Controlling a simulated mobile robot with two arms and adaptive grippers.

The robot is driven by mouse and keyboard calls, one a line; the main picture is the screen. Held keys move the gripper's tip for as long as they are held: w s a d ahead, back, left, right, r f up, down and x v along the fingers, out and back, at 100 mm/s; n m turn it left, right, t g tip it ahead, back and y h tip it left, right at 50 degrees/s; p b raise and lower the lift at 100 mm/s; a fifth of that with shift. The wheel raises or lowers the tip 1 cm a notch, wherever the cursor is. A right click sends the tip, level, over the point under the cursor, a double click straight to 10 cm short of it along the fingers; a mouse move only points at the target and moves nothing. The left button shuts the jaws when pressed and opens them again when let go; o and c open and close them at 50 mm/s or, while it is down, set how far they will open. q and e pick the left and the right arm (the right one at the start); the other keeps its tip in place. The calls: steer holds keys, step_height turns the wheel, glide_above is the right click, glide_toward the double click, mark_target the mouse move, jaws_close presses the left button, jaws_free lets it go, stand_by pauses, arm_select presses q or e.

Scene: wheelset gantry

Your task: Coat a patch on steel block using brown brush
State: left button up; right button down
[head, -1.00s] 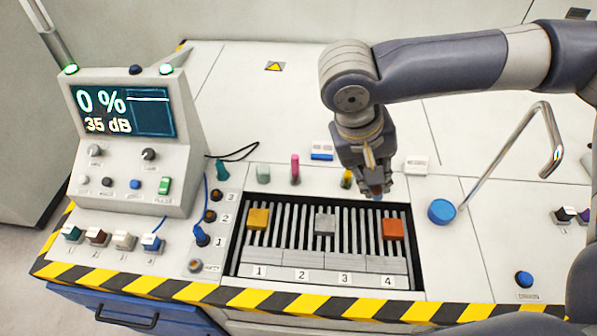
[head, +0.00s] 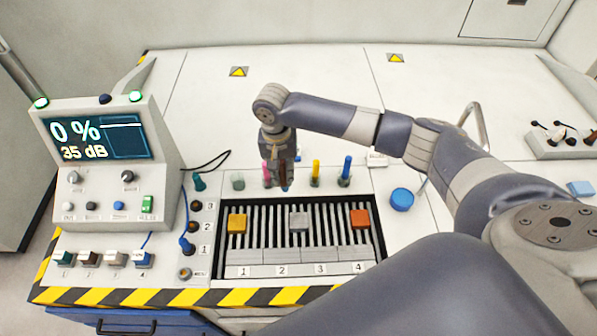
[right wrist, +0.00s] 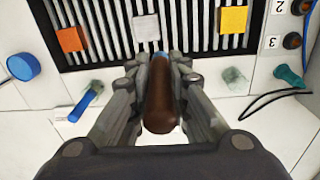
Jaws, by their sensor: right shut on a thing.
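The steel block (head: 299,221) is the grey block on the slatted grate, between the yellow and orange blocks. It also shows in the right wrist view (right wrist: 146,28). My right gripper (head: 284,184) is behind the grate, beyond the steel block and close to the pink brush. Its fingers are shut on the brown brush (right wrist: 160,95), whose brown handle fills the gap between them in the right wrist view. A small bluish part shows at the brush's far end, apart from the steel block in that view. My left gripper is not in view.
A yellow block (head: 237,223) and an orange block (head: 360,218) flank the steel block on the grate. Pink (head: 267,173), yellow (head: 316,172) and blue (head: 346,170) brushes stand behind it. A blue round pot (head: 402,199) is to the right, a console (head: 110,175) to the left.

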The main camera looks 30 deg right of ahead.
steer(key=s+d+f+m+b, duration=0.1)
steer(key=d+f+b, duration=0.3)
steer(key=f, duration=0.4)
steer(key=shift+s+f+y+b, duration=0.3)
steer(key=shift+f+b, duration=0.1)
steer(key=shift+b, duration=0.25)
steer(key=shift+w, duration=0.15)
